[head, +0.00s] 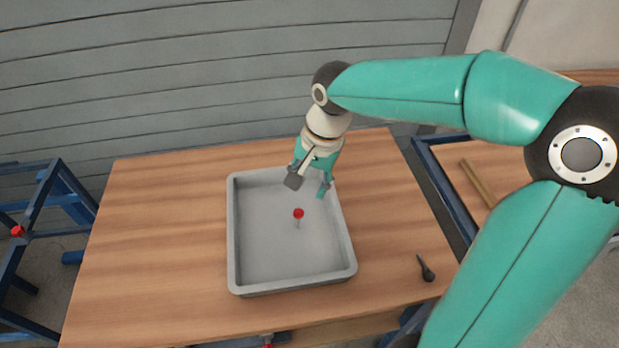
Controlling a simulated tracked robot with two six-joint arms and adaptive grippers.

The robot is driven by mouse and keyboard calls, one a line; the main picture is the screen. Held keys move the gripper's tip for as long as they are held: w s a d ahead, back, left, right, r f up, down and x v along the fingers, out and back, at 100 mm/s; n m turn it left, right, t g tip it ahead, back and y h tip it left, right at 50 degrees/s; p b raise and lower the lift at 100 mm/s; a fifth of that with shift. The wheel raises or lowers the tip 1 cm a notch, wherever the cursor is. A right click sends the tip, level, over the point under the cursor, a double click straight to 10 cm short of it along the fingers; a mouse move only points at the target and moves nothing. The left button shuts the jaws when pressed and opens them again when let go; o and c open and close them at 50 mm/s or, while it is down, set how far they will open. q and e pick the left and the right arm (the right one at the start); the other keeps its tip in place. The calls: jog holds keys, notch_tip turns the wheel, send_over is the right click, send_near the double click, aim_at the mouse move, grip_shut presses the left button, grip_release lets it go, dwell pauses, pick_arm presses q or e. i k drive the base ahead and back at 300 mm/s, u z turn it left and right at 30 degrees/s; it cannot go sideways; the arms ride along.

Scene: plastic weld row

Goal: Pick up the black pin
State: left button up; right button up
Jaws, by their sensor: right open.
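The black pin (427,270) lies on its side on the wooden table, right of the grey tray, with its thin end pointing up and left. My right gripper (309,187) is open, with its fingers spread and nothing between them. It hangs over the far part of the tray, well to the left of and beyond the black pin. My left gripper is not in view.
The grey tray (233,240) stands mid-table and holds a red-headed pin (298,214). The wooden table (150,250) is clear left of the tray. Blue metal frames (40,215) stand at the left. A second bench with a wooden strip (478,183) is at the right.

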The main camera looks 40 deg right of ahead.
aim_at(428, 276)
jog(key=k, duration=1)
